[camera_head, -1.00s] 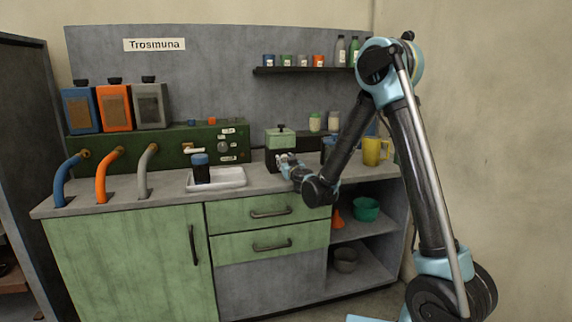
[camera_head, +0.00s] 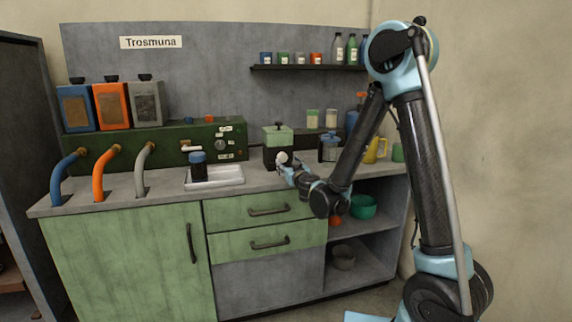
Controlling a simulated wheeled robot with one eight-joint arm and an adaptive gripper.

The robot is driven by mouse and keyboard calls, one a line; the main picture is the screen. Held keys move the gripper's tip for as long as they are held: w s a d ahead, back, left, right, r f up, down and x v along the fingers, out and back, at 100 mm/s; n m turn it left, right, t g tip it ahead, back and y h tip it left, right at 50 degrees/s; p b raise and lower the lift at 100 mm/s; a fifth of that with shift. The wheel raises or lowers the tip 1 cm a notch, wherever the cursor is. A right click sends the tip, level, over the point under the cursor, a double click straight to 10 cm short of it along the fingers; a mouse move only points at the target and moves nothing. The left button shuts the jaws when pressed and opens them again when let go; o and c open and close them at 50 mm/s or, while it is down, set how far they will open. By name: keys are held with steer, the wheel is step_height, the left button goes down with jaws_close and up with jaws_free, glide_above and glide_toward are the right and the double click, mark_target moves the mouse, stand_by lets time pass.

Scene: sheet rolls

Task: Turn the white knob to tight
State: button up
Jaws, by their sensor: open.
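A small white round knob (camera_head: 282,157) shows low on the front of a box with a green top and dark lower body (camera_head: 278,137) on the counter. My gripper (camera_head: 284,167) is just below and in front of this knob, with its jaws open. I cannot tell whether the fingers touch the knob or sit around it. The knob's markings are not readable. A round grey knob (camera_head: 220,145) with white labels around it is on the green panel (camera_head: 165,145) to the left.
Blue, orange and grey hoses enter the counter (camera_head: 130,205) at the left.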

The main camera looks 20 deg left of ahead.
steer(key=shift+v, duration=1.75)
steer(key=w+d+r+m+h, duration=0.15)
steer(key=d+h, duration=0.25)
steer(key=d, duration=0.6)
steer(key=w+d+r+m+h, duration=0.1)
steer(key=w+d+m+h, duration=0.2)
steer(key=d, duration=0.6)
steer(key=s+d+f+m+g+h, duration=0.1)
steer(key=s+d+g+h, duration=0.15)
steer(key=d, duration=0.75)
steer(key=s+d+f+m+g+h, duration=0.15)
steer(key=s+d, duration=0.25)
steer(key=d, duration=0.5)
steer(key=s+d+f+m+g+h, duration=0.1)
steer(key=s+d+f+g, duration=0.2)
steer(key=s+d, duration=0.3)
steer(key=s+d+f+g, duration=0.2)
steer(key=s+d+f, duration=0.1)
steer(key=s, duration=0.6)
steer(key=s+a+f+g+y, duration=0.1)
steer(key=s+f+g, duration=0.3)
steer(key=s, duration=1)
steer(key=shift+s+f+n+y, duration=0.3)
steer(key=shift+s+f+y, duration=0.15)
steer(key=shift+y, duration=0.45)
